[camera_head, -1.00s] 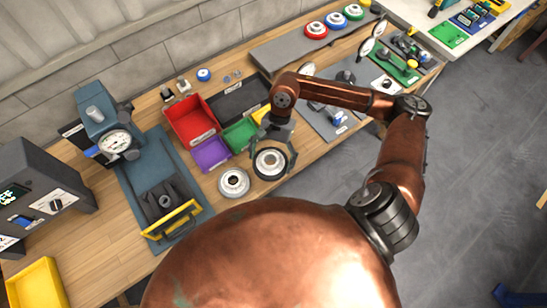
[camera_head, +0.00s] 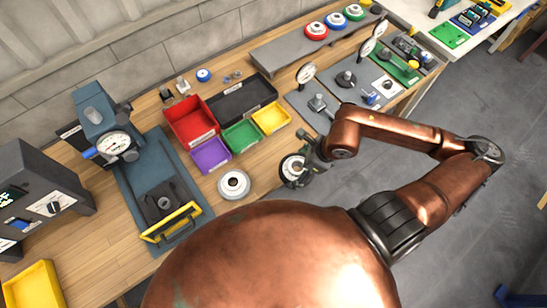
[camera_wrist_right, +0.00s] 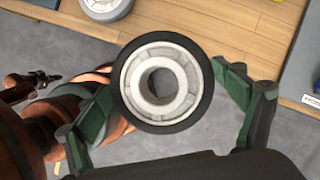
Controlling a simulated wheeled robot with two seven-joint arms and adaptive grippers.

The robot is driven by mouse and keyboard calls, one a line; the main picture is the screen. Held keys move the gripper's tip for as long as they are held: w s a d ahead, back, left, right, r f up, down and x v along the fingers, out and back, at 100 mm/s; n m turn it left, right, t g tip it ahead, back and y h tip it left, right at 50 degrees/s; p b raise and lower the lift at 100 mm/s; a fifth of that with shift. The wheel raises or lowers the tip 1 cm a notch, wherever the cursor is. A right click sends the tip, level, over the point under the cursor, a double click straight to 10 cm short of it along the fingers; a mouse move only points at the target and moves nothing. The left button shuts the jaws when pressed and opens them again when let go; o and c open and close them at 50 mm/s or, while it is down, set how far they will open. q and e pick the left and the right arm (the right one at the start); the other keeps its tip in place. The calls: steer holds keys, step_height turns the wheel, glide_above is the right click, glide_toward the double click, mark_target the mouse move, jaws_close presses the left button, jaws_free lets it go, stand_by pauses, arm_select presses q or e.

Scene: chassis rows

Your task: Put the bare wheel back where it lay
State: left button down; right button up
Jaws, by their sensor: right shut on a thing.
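A wheel with a black outer ring and a pale hub (camera_head: 292,168) is held by my right gripper (camera_head: 308,160), off the bench top at the front edge. In the right wrist view the same wheel (camera_wrist_right: 162,82) sits between the two green-padded fingers (camera_wrist_right: 165,100), its face toward the camera. A second wheel, all pale grey with no black ring (camera_head: 234,184), lies flat on the bench left of my right gripper. Its edge shows in the right wrist view (camera_wrist_right: 106,8). My left gripper is not in view.
Red (camera_head: 191,121), purple (camera_head: 210,155), green (camera_head: 242,136) and yellow (camera_head: 271,119) bins stand behind the wheels. A blue gauge press (camera_head: 98,108) is at left. Grey mats with dial gauges lie to the right. Bare wood (camera_head: 262,172) shows between the pale wheel and my gripper.

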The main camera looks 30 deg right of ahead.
steer(key=w+f, duration=0.4)
steer(key=w, duration=0.5)
glide_toward(270, 158)
steer(key=shift+w+a+f, duration=0.55)
steer(key=shift+a+f, duration=0.15)
steer(key=shift+w+f, duration=0.25)
steer(key=shift+f, duration=0.05)
steer(key=shift+w+f, duration=0.15)
steer(key=shift+f, duration=1.55)
steer(key=shift+f, duration=0.1)
steer(key=o, duration=1.5)
steer(key=v, duration=1.2)
